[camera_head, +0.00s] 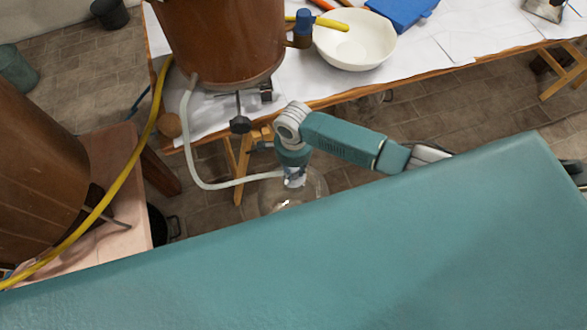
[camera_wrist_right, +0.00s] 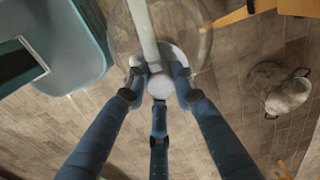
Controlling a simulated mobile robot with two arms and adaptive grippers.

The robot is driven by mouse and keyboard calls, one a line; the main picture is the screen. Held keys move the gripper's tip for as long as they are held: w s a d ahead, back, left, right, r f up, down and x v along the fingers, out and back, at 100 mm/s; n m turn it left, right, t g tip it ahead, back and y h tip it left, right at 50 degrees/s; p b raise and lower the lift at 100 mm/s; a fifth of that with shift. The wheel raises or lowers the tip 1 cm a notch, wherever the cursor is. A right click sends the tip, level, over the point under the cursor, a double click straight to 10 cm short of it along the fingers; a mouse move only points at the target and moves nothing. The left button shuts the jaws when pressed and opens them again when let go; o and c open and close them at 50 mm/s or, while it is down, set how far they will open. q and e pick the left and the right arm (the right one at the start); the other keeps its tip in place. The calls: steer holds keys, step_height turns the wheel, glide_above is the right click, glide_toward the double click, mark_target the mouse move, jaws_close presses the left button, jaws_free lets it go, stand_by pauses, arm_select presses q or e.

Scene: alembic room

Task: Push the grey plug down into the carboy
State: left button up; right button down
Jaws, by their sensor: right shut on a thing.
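The clear glass carboy (camera_head: 312,187) stands low beyond the teal surface, whose edge hides its lower part. My right gripper (camera_head: 294,176) is directly over its neck, pointing down. In the right wrist view my right gripper (camera_wrist_right: 159,88) has its fingers shut around the pale grey plug (camera_wrist_right: 161,84). The carboy's glass (camera_wrist_right: 190,30) shows behind the plug there. A pale hose (camera_head: 219,187) runs to the plug; it also shows in the wrist view (camera_wrist_right: 143,25). How deep the plug sits in the neck I cannot tell. My left gripper is not in view.
A brown vessel (camera_head: 222,45) and a white bowl (camera_head: 354,52) stand on the paper-covered table behind. Another brown vessel (camera_head: 35,165) with a yellow hose (camera_head: 120,180) is at left. A pot (camera_wrist_right: 277,92) is on the tiled floor.

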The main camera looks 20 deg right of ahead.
steer(key=shift+f, duration=0.2)
steer(key=c, duration=1.4)
jaws_free()
steer(key=shift+o, duration=0.2)
steer(key=shift+r, duration=0.1)
steer(key=shift+r+p, duration=3.45)
steer(key=shift+p, duration=0.85)
steer(key=shift+s+a, duration=0.1)
